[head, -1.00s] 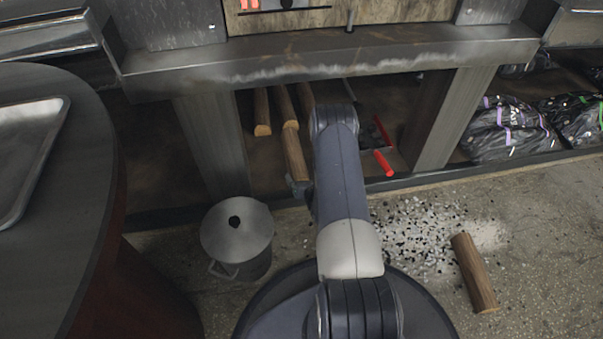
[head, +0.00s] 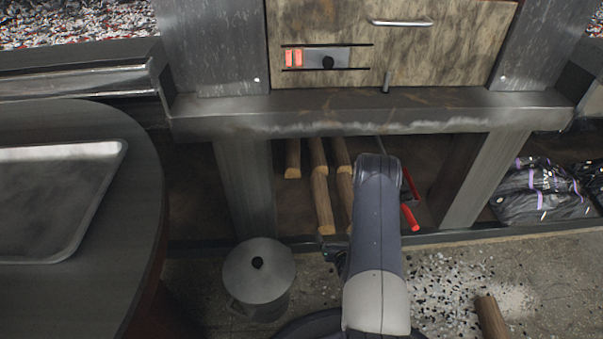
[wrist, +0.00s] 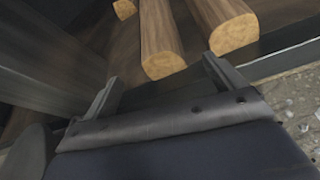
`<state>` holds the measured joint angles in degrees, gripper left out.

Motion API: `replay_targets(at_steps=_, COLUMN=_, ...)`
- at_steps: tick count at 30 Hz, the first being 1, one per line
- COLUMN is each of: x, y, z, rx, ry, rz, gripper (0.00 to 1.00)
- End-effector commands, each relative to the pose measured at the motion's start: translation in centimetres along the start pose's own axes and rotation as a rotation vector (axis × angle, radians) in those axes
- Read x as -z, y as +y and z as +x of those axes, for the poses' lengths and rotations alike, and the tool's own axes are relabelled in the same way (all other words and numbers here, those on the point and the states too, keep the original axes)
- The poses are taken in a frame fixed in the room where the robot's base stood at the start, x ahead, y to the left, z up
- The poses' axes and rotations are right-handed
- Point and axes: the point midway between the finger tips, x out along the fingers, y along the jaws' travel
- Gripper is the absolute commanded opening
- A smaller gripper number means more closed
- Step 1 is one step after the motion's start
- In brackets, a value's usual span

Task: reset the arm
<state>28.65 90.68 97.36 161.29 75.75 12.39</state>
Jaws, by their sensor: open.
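My arm reaches forward in the head view, its upper link standing before the grill's lower shelf. My gripper (wrist: 160,85) shows in the wrist view with its two dark fingers spread apart and nothing between them. Beyond the fingertips lie the cut ends of several logs (wrist: 162,45) on the shelf. In the head view the gripper is mostly hidden behind my arm; a small dark part of it may show at the arm's left side.
Logs (head: 321,190) and a red-handled tool (head: 409,217) lie on the shelf. A lidded metal bin (head: 258,280) stands left of my arm. A loose log (head: 491,318) and scattered chips (head: 440,290) are on the floor at right. A round table with a metal tray (head: 60,200) is at left.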

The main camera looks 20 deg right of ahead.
Motion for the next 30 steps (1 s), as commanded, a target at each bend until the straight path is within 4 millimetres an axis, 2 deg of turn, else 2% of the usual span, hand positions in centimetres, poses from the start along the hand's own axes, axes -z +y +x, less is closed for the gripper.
replay_targets(at_steps=5, x=0.2, y=0.0, z=2.6, rx=-0.004, ry=-0.003, rz=-0.002, gripper=0.90)
replay_targets(at_steps=19, x=0.2, y=-0.1, z=11.9, rx=-0.007, ry=-0.002, rz=-0.001, gripper=0.90)
replay_targets(at_steps=21, x=-1.6, y=0.4, z=11.1, rx=-0.005, ry=-0.001, rz=0.000, gripper=0.90)
replay_targets(at_steps=24, x=-2.7, y=0.7, z=10.6, rx=-0.005, ry=0.000, rz=0.000, gripper=0.90)
replay_targets(at_steps=30, x=-3.6, y=0.9, z=10.1, rx=-0.004, ry=0.001, rz=0.000, gripper=0.90)
